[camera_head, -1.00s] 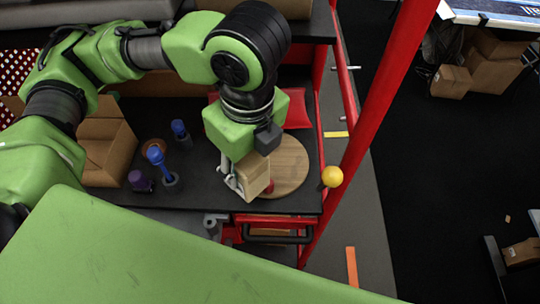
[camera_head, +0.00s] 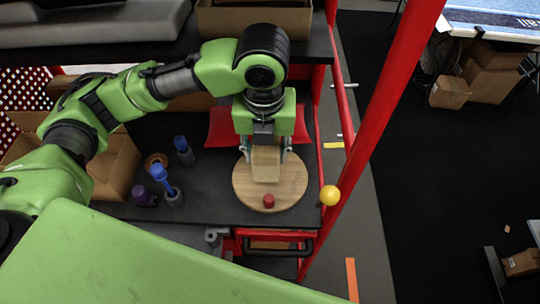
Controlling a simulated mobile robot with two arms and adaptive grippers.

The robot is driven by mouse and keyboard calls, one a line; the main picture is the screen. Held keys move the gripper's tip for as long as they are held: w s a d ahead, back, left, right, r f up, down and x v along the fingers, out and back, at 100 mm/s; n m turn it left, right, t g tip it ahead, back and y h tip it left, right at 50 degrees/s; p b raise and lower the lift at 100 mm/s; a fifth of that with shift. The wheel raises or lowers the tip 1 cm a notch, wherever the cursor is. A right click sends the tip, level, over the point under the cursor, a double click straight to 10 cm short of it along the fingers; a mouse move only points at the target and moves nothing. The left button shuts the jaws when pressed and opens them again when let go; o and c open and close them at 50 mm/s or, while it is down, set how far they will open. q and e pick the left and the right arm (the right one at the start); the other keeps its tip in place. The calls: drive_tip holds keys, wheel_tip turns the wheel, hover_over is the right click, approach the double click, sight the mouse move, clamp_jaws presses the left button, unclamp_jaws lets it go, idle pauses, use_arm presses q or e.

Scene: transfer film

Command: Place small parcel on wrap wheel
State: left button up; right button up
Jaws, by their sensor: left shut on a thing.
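The small parcel (camera_head: 265,165) is a light brown box. My left gripper (camera_head: 265,155) is shut on it, with a finger on each side. The parcel is over the wrap wheel (camera_head: 290,187), a round wooden disc on the dark bench. I cannot tell whether the parcel touches the wheel. A small red knob (camera_head: 268,201) stands at the wheel's near edge, just in front of the parcel. My right gripper is not in view.
A red cushion-like piece (camera_head: 222,127) lies behind the wheel. Blue-topped tools (camera_head: 166,181), a purple object (camera_head: 143,193) and an open carton (camera_head: 113,165) stand left. A red post (camera_head: 375,105) and yellow ball (camera_head: 330,195) are at right.

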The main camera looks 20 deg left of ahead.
use_arm(q)
drive_tip(key=w+f, duration=0.2)
drive_tip(key=f, duration=0.1)
drive_tip(key=shift+w+f, duration=0.2)
drive_tip(key=shift+w, duration=0.2)
drive_tip(key=f, duration=0.1)
drive_tip(key=f+p, duration=0.1)
drive_tip(key=f, duration=0.1)
drive_tip(key=shift+w+a+p, duration=0.1)
drive_tip(key=shift+w+p, duration=0.15)
drive_tip(key=shift+p, duration=0.15)
drive_tip(key=shift+f, duration=0.35)
drive_tip(key=shift+f, duration=0.1)
drive_tip(key=o, duration=1.3)
